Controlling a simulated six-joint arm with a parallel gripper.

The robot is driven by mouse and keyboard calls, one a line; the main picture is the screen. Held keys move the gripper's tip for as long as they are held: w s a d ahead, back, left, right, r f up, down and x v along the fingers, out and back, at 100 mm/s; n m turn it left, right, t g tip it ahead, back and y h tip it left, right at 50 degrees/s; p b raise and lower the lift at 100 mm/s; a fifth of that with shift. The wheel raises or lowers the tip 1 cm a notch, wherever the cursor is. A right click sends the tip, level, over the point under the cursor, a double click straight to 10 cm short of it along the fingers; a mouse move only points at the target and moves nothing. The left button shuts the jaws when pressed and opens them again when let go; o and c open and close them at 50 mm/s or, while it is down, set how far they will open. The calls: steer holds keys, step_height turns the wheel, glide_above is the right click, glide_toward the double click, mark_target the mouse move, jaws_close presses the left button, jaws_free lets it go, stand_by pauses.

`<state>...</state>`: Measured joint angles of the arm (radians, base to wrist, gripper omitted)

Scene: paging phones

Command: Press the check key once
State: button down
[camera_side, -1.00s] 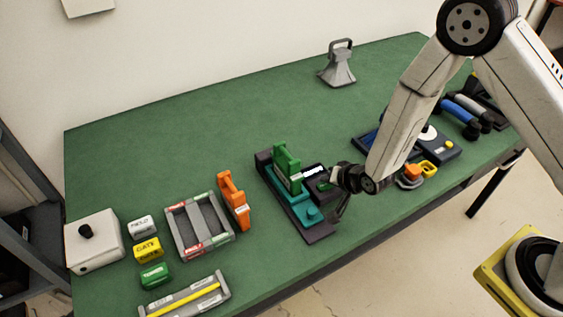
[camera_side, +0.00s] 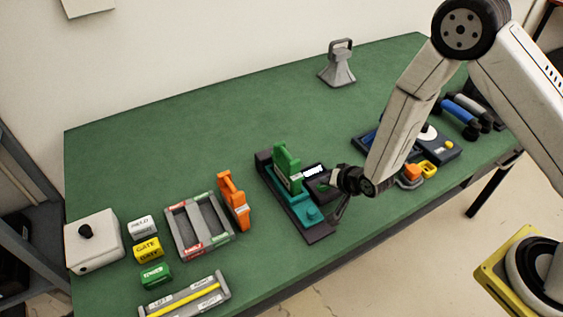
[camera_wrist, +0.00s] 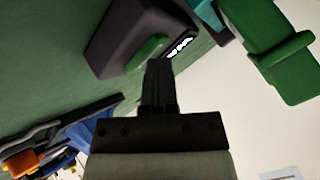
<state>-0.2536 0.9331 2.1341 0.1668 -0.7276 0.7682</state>
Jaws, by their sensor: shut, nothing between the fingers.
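A dark box (camera_wrist: 135,30) with a green key (camera_wrist: 147,52) and a small lit display (camera_wrist: 180,46) fills the upper part of the wrist view. I take the green key to be the check key; no label on it can be read. In the side view the lit display (camera_side: 314,170) shows just left of my gripper. My gripper (camera_wrist: 158,66) is shut and empty, its fingertips at the near edge of the green key. Whether they touch it cannot be told. In the side view my wrist hides part of the box.
A teal phone base (camera_side: 303,209) with a green handset (camera_side: 287,168) stands left of my gripper. An orange handset (camera_side: 233,200) and a grey tray (camera_side: 170,225) lie further left. An orange and yellow item (camera_side: 413,172) sits close on the right.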

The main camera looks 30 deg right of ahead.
mark_target(328, 187)
steer(key=shift+r, duration=0.1)
stand_by(0.3)
steer(key=shift+r, duration=0.8)
steer(key=shift+r, duration=0.15)
steer(key=shift+r, duration=2.35)
steer(key=s+d+r+n+g, duration=0.3)
steer(key=s+d+r+n, duration=0.1)
steer(key=s, duration=0.4)
steer(key=s+d+r+n+g+h, duration=0.1)
steer(key=s+d+r+n+g, duration=0.2)
steer(key=s+d+r, duration=0.2)
steer(key=s+r, duration=0.1)
steer(key=s, duration=0.2)
steer(key=shift+d+r+n+g, duration=0.2)
steer(key=shift+n+g, duration=0.1)
steer(key=shift+n, duration=0.1)
